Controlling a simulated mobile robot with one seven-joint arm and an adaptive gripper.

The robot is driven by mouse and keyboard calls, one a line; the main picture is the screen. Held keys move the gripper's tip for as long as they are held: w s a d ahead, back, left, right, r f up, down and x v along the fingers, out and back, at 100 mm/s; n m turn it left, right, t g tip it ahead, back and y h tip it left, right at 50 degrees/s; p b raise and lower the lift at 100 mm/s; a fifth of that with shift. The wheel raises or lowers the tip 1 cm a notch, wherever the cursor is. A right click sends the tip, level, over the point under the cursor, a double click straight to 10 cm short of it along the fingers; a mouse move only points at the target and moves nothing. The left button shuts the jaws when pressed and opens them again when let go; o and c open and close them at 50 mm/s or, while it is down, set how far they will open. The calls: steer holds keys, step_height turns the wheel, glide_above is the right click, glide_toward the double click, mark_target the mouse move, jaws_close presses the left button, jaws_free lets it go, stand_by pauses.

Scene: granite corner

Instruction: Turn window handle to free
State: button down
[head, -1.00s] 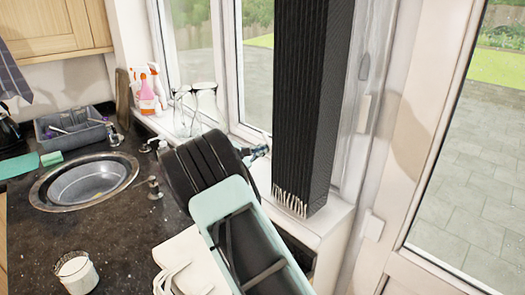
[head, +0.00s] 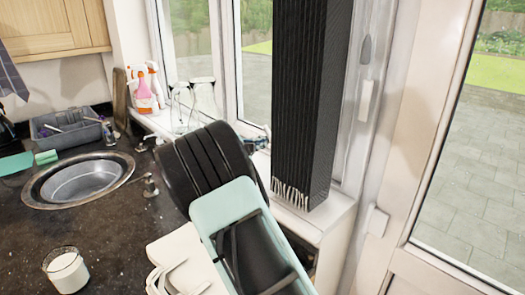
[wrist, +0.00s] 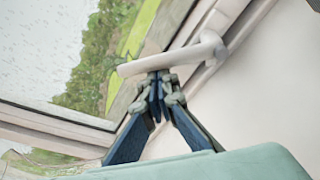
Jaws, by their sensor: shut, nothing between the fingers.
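The white window handle (wrist: 150,66) shows in the wrist view, fixed to the white window frame at its right end and sticking out to the left. My gripper (wrist: 157,80), with blue and grey fingers, is shut and empty. Its tips are at the handle's lower edge, near the middle of its bar. I cannot tell whether they touch it. In the head view my gripper (head: 264,138) is small and partly hidden behind my black and mint-green arm, close to the window. I cannot make out the handle there.
A tall black folded blind (head: 312,100) stands right of my gripper. Upturned glasses (head: 203,102) and spray bottles (head: 145,90) stand on the sill to the left. A sink (head: 78,182) and a glass of white liquid (head: 66,270) are on the dark counter.

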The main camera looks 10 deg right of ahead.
steer(key=m+b, duration=0.1)
steer(key=b, duration=0.4)
steer(key=s+d+r+m+t+b, duration=0.1)
steer(key=m+b, duration=0.1)
steer(key=b, duration=0.2)
steer(key=s+m+b, duration=0.1)
steer(key=m+b, duration=0.1)
steer(key=b, duration=0.3)
steer(key=shift+s+d+r+t+b, duration=0.15)
steer(key=shift+d+r+t+b, duration=0.05)
steer(key=shift+d+t+b, duration=0.1)
steer(key=m+b, duration=0.1)
steer(key=b, duration=0.2)
steer(key=s+d+r+m+b, duration=0.1)
steer(key=b, duration=0.2)
steer(key=shift+s+r+m+h+b, duration=0.15)
steer(key=shift+s+m+h+b, duration=0.05)
steer(key=shift+m+h+b, duration=0.2)
steer(key=shift+r, duration=0.15)
steer(key=shift+s+a, duration=0.1)
